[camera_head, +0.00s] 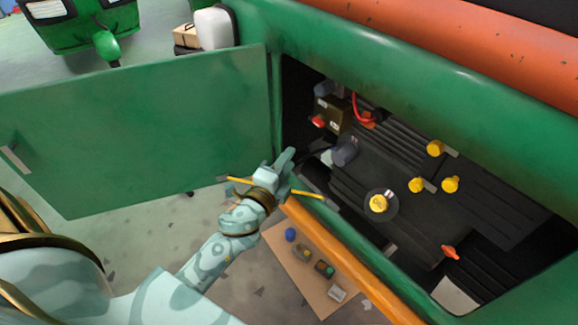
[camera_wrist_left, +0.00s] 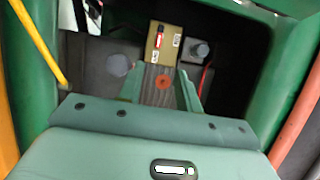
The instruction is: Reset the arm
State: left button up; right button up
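My left gripper (camera_head: 280,162) is in front of the open engine bay (camera_head: 490,190) of a green rickshaw, near the bay's left edge. In the left wrist view its two fingers (camera_wrist_left: 161,80) stand apart with nothing held between them, and they point into the bay. A brown box-shaped part (camera_head: 333,115) with a red cap (camera_head: 318,121) lies beyond the fingers. It also shows in the left wrist view (camera_wrist_left: 161,50). My right gripper is not in view.
The open green door panel (camera_head: 140,130) stands left of my left gripper. An orange sill bar (camera_head: 345,255) runs below the bay. Yellow caps (camera_head: 379,203) sit inside it. A board (camera_head: 300,270) with several small parts lies on the floor below.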

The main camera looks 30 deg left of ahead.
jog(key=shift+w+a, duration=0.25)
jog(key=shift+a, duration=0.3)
